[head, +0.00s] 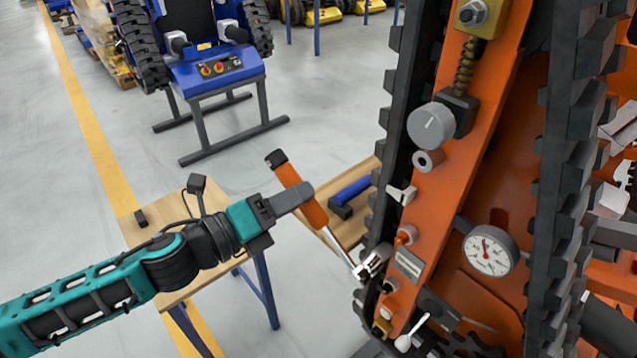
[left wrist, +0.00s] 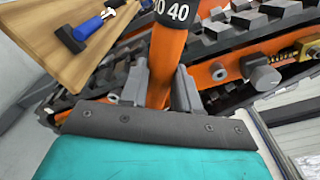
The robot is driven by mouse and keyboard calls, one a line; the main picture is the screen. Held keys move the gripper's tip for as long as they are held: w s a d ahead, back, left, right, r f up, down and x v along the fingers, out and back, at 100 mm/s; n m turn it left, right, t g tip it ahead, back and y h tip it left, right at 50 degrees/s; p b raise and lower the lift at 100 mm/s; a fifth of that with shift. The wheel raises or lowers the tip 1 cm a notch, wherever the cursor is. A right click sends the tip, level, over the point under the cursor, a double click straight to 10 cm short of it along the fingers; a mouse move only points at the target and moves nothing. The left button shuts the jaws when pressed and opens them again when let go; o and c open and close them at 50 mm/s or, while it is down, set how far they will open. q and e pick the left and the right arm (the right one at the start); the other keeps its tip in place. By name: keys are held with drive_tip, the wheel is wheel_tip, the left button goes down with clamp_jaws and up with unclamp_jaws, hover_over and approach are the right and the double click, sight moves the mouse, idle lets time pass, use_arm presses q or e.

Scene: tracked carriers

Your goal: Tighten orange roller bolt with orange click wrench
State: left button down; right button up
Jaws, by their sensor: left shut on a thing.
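The orange click wrench (head: 312,208) has an orange handle, a dark end and a metal shaft that slants down to the right. My left gripper (head: 291,198) is shut on its handle. The left wrist view shows the orange handle (left wrist: 167,60), marked 40, between the two fingers (left wrist: 158,90). The wrench head (head: 372,263) is at the lower left of the orange carrier frame (head: 470,120), close to the orange roller bolt (head: 406,236). I cannot tell whether the head sits on a bolt. My right gripper is not in view.
A wooden table (head: 180,222) stands below my left arm. Another wooden top (head: 345,226) holds a blue-handled tool (head: 352,190). Black tracks (head: 385,160) flank the frame, with a gauge (head: 490,251) and a grey knob (head: 431,126). A blue carrier (head: 214,70) stands behind.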

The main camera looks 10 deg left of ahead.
use_arm(q)
drive_tip(key=shift+w+d, duration=0.25)
drive_tip(key=shift+w, duration=0.05)
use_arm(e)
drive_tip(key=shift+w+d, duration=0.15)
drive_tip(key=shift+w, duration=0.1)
use_arm(q)
drive_tip(key=shift+s+a+r, duration=0.1)
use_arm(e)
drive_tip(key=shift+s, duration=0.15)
use_arm(q)
drive_tip(key=shift+a+r+m+g+h+p, duration=0.2)
drive_tip(key=shift+m+g+h+p, duration=0.1)
drive_tip(key=shift+h+p, duration=0.15)
drive_tip(key=shift+w+d, duration=0.2)
drive_tip(key=shift+w, duration=0.15)
drive_tip(key=w+f+n+t+b, duration=0.1)
drive_tip(key=w+f+n+b, duration=0.2)
drive_tip(key=f+n+b, duration=0.7)
drive_tip(key=shift+w+d+f+n+h, duration=0.35)
drive_tip(key=shift+f+n, duration=0.35)
drive_tip(key=shift+f, duration=1.9)
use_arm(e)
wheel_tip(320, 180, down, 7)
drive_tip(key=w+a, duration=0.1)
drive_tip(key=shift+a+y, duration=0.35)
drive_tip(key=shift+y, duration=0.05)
